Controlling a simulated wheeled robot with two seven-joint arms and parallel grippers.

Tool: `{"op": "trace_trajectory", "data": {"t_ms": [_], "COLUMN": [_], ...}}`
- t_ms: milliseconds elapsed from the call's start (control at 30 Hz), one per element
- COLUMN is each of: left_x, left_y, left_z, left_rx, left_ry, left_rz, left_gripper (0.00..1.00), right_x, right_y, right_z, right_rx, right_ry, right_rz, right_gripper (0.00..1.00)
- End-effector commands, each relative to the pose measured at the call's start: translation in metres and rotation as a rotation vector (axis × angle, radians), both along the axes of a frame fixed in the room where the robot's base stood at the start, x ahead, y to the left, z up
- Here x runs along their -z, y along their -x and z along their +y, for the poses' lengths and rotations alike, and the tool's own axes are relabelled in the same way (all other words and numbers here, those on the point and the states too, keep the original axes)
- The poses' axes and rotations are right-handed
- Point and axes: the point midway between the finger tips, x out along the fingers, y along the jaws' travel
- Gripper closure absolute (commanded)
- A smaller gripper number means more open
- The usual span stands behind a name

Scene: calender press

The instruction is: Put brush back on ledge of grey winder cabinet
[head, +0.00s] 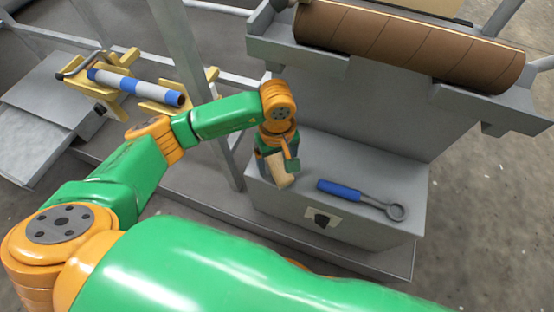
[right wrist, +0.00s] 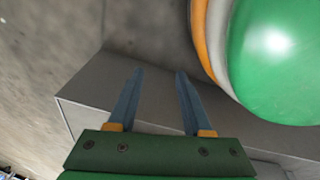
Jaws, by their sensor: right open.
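The grey winder cabinet (head: 376,120) stands right of centre in the head view. Its low ledge (head: 410,190) juts out in front. My left gripper (head: 279,172) points down at the left end of this ledge. A pale wooden piece, which looks like the brush (head: 279,170), shows between its fingers, which look shut on it. The brush's lower end is close to the ledge; I cannot tell whether it touches. My right gripper (right wrist: 157,76) is open and empty in the right wrist view, over a grey box-like surface (right wrist: 85,92).
A blue-handled ring tool (head: 360,198) lies on the ledge, right of my left gripper. A large brown roll (head: 408,42) rests in the cradle above. A blue and white roller (head: 135,86) sits on yellow supports at left. Bare ledge lies between gripper and tool.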

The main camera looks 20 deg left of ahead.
Motion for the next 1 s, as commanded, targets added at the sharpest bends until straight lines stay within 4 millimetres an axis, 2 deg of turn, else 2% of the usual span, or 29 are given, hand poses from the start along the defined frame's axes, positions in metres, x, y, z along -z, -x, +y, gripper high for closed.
{"op": "trace_trajectory", "data": {"t_ms": [267,333,500,600,700,1000], "left_x": [-0.005,-0.019,-0.058,-0.072,-0.078,-0.078], "left_y": [0.000,-0.001,-0.001,-0.001,0.000,0.000], "left_z": [0.000,0.000,0.000,0.000,0.000,0.000], "left_rx": [-0.001,0.000,0.001,-0.001,-0.001,-0.001], "left_ry": [0.001,0.002,0.001,0.000,0.000,0.001], "left_rz": [0.001,-0.004,-0.005,-0.003,0.000,0.001], "left_gripper": [0.18,0.18,0.18,0.18,0.18,0.18], "right_x": [-0.005,-0.005,-0.012,-0.013,-0.013,-0.013], "right_y": [0.004,0.011,0.014,0.015,0.016,0.016], "right_z": [0.000,-0.001,-0.001,0.000,0.001,0.004], "right_rx": [0.000,0.000,-0.003,-0.004,-0.005,-0.006], "right_ry": [-0.002,0.001,0.000,0.000,-0.002,-0.007], "right_rz": [0.001,0.013,0.020,0.023,0.024,0.023], "right_gripper": [0.50,0.50,0.50,0.50,0.50,0.50]}}
